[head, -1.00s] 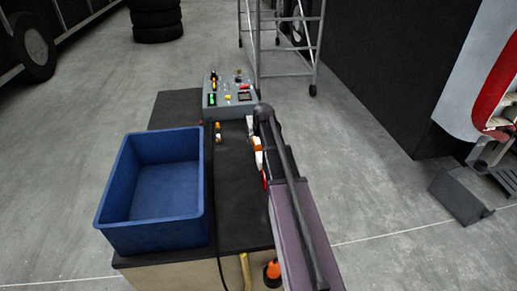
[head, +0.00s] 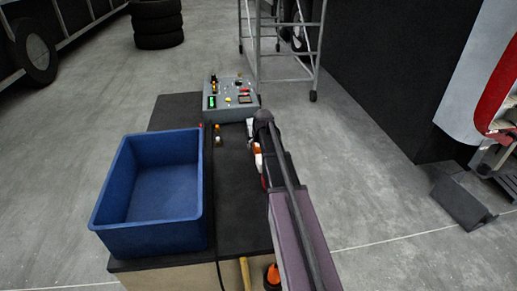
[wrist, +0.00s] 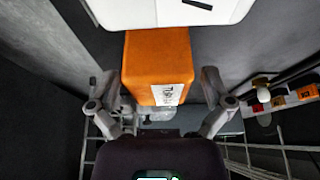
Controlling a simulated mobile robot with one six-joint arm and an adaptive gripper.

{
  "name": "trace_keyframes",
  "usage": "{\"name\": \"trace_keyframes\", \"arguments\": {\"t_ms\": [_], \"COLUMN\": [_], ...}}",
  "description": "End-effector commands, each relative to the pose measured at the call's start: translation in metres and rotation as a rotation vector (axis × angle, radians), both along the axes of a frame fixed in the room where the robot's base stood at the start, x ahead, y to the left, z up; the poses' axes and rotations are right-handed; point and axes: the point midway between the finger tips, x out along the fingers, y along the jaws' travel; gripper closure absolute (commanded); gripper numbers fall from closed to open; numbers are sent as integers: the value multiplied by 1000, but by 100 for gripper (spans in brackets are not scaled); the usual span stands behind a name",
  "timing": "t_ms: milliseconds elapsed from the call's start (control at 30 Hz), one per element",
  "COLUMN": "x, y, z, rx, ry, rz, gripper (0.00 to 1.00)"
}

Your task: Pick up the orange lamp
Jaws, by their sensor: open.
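An orange block (wrist: 158,60) with a white printed label fills the middle of the wrist view, against a white body (wrist: 165,12) at the top edge. I take it for the orange lamp but cannot be sure. My gripper (wrist: 158,84) is open, with one finger on each side of the block and visible gaps to both sides. In the head view a small orange patch (head: 257,148) shows beside my arm, which hides most of the gripper. A small amber-topped piece (head: 218,139) stands on the black tabletop (head: 235,215) left of the arm.
A blue bin (head: 205,215) stands on the left of the table. A grey control box (head: 230,112) with coloured buttons is at the far end. Another orange object (head: 273,275) shows low by the table's front. A metal scaffold (head: 285,55) stands beyond.

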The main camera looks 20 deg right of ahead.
Motion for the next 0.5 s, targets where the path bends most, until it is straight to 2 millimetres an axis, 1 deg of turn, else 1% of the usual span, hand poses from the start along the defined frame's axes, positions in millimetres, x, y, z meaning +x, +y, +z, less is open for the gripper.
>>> {"name": "trace_keyframes", "arguments": {"t_ms": [33,67,100,167,200,267,300,333,367,500], "x": [0,0,0,0,0,0,0,0,0,0], "y": [0,0,0,0,0,0,0,0,0,0], "z": [0,0,0,0,0,0,0,0,0,0], "rx": [0,0,0,0,0,0,0,0,0,0], "ry": [0,0,0,0,0,0,0,0,0,0], "rz": [0,0,0,0,0,0,0,0,0,0], "gripper": [0,3,15,33,45,62,74,83,88,88]}}
